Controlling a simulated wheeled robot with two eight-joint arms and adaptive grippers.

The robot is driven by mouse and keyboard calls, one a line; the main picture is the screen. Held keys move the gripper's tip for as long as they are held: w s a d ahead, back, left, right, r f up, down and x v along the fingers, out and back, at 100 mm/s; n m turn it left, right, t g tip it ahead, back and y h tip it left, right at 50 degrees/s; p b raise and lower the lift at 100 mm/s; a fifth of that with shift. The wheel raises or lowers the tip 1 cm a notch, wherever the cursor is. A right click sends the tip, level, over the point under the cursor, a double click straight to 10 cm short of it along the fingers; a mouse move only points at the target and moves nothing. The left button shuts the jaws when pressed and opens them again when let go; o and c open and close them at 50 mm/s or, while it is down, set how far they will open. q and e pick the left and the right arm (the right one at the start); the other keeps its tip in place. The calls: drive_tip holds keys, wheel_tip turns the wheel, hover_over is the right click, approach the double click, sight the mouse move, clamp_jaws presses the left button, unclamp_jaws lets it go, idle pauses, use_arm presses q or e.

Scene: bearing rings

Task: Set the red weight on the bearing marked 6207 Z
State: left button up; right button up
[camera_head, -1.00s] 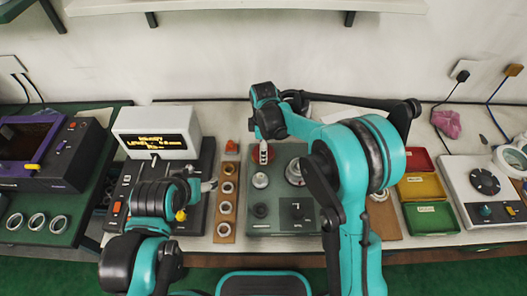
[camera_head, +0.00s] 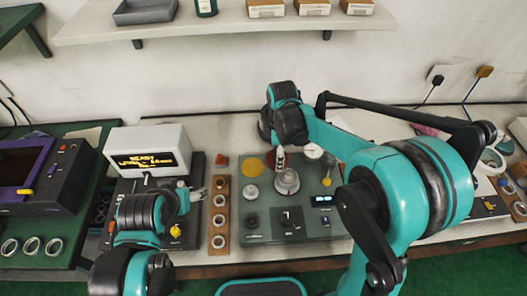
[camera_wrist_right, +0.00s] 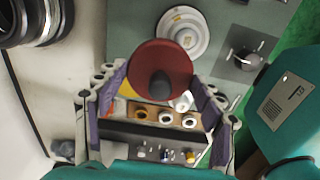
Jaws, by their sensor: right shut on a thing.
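The red weight (camera_wrist_right: 160,63), a round disc with a dark knob, is held between the fingers of my right gripper (camera_wrist_right: 158,100). I cannot read the 6207 Z mark anywhere. My left gripper (camera_head: 196,192) is by the display unit; its fingers are too small to judge.
The grey-green device (camera_head: 265,230) carries a yellow disc (camera_head: 252,167), a dial gauge (camera_head: 313,151) and knobs. A wooden strip with several rings (camera_head: 218,228) is left of it. A display unit (camera_head: 148,150) stands further left. A shelf (camera_head: 230,27) hangs behind.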

drive_tip(key=shift+s+d+r, duration=0.4)
drive_tip(key=shift+d+r, duration=0.15)
drive_tip(key=shift+d, duration=0.2)
drive_tip(key=shift+s+d+r+p, duration=0.1)
drive_tip(key=shift+d+r+p, duration=0.05)
drive_tip(key=shift+r+p, duration=0.15)
wheel_tip(320, 180, up, 6)
drive_tip(key=p, duration=0.5)
drive_tip(key=shift+r, duration=0.25)
drive_tip(key=shift+s+d+f+n, duration=0.35)
drive_tip(key=shift+f+n, duration=0.4)
drive_tip(key=shift+f, duration=1.05)
drive_tip(key=shift+s+d+f+n, duration=0.35)
drive_tip(key=shift+f+n, duration=0.35)
drive_tip(key=shift+f, duration=1.05)
drive_tip(key=shift+s+d+f+n, duration=0.2)
drive_tip(key=shift+s+f+n, duration=0.4)
drive_tip(key=shift+f, duration=1.2)
drive_tip(key=shift+w, duration=0.2)
